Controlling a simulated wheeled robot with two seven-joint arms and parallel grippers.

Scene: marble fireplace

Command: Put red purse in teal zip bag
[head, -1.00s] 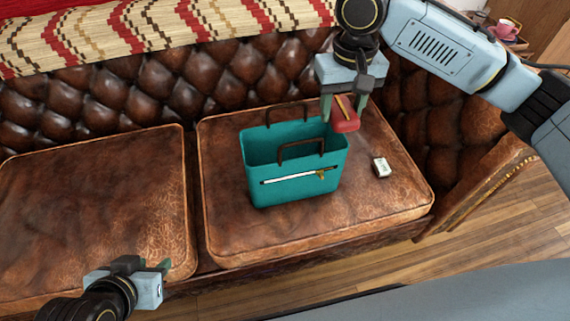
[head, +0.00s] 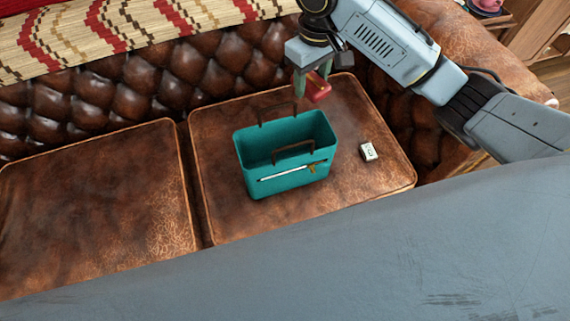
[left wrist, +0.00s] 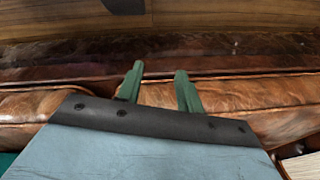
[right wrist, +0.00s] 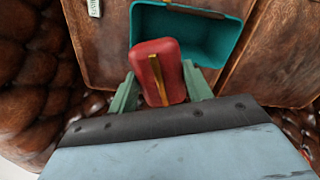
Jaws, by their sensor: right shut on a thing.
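The teal zip bag (head: 285,155) stands upright and open at the top on the right sofa cushion, with two brown handles and a white zip on its front. My right gripper (head: 310,92) is shut on the red purse (head: 319,90), above and behind the bag's right rear corner. In the right wrist view the purse (right wrist: 158,72) with its gold strip sits between the green fingers, and the bag's opening (right wrist: 185,35) lies beyond it. My left gripper (left wrist: 158,88) is open and empty in the left wrist view, over the sofa's front edge; the head view does not show it.
A small white box (head: 368,151) lies on the right cushion (head: 225,215), to the right of the bag. The left cushion (head: 90,205) is bare. The tufted backrest (head: 160,75) rises behind, with a patterned throw (head: 120,30) over it. A grey surface fills the head view's lower part.

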